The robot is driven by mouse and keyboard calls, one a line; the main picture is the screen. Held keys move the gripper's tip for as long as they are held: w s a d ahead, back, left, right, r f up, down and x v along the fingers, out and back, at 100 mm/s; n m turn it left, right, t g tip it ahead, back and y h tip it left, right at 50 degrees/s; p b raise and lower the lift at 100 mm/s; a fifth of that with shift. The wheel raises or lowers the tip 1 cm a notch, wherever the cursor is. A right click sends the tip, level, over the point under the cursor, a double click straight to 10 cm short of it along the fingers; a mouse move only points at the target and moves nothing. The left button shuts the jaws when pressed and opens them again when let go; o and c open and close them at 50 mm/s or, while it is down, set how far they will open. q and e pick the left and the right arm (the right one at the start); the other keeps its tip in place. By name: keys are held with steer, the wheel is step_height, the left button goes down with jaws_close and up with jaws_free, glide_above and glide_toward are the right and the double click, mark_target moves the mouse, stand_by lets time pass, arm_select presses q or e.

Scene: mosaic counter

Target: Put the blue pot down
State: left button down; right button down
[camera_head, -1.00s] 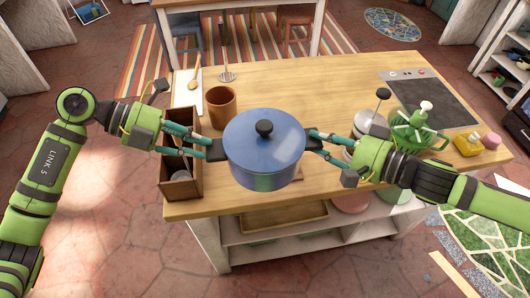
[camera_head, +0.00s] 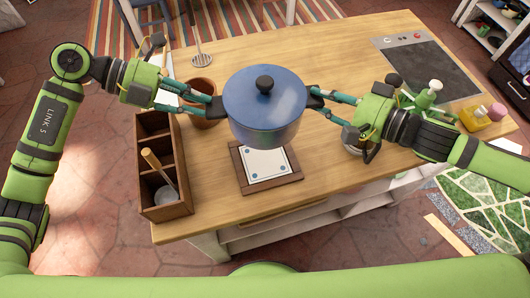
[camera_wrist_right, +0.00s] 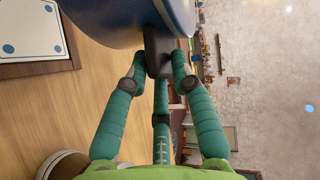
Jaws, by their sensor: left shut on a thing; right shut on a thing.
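The blue pot (camera_head: 262,115), with its lid and black knob on, is held upright above the counter between my two grippers. My left gripper (camera_head: 217,107) is shut on its left black handle. My right gripper (camera_head: 316,96) is shut on its right black handle; the right wrist view shows those fingers (camera_wrist_right: 160,62) around the dark handle, with the pot's side (camera_wrist_right: 110,20) above. A wood-framed white tile trivet (camera_head: 266,166) lies on the counter, just nearer than the pot in the head view, partly covered by it. The trivet's corner also shows in the right wrist view (camera_wrist_right: 30,35).
A wooden divided box (camera_head: 163,195) with a ladle stands at the counter's front left. A brown cup (camera_head: 201,88) is behind my left fingers.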

step_height(320, 180, down, 11)
steer(key=b, duration=1)
steer(key=shift+s+a+r, duration=0.15)
steer(key=shift+s+a, duration=0.15)
steer(key=shift+s, duration=0.15)
steer(key=shift+b, duration=0.45)
